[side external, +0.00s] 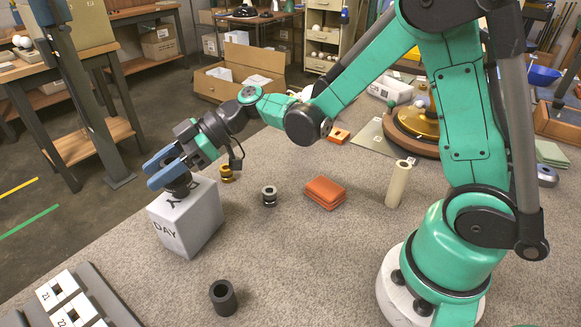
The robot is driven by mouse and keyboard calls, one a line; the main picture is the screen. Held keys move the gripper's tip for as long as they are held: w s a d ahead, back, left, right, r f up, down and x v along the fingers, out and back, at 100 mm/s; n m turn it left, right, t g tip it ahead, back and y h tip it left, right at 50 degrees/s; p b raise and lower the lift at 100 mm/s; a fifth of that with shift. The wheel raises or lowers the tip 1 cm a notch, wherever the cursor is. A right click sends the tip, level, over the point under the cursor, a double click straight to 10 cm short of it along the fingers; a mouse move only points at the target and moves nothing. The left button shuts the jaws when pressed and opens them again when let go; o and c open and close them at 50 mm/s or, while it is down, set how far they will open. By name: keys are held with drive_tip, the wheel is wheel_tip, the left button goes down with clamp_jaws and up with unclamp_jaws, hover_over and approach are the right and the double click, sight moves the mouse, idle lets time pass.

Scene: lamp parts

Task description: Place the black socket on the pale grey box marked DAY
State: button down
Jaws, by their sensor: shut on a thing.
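The pale grey box (205,222) marked DAY stands on the grey work surface at the left. My gripper (165,172), with blue fingers, is above the box's top and shut on the black socket (180,187). The socket shows as a dark shape below the fingers, over the top face. The fingers hide much of it. I cannot tell whether its underside touches the box.
A dark hollow cylinder (223,298) stands in front. A brass part (226,173), a black-and-silver part (269,196), orange folded cloths (324,193) and a cream cylinder (398,184) stand to the right. A numbered rack (112,303) is front left. The surface's left edge is near the box.

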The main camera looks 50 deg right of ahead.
drive_tip(key=shift+c, duration=2.3)
unclamp_jaws()
drive_tip(key=shift+f, duration=0.1)
drive_tip(key=shift+d+r, duration=0.1)
drive_tip(key=shift+r, duration=0.1)
drive_tip(key=v, duration=1.2)
drive_tip(key=s+d+f+m+t+h, duration=0.2)
drive_tip(key=s+m+h, duration=0.5)
drive_tip(key=m+h, duration=0.5)
drive_tip(key=shift+s+d+f+m+h, duration=0.3)
drive_tip(key=shift+s+d+f+m, duration=0.15)
drive_tip(key=shift+f+m, duration=0.4)
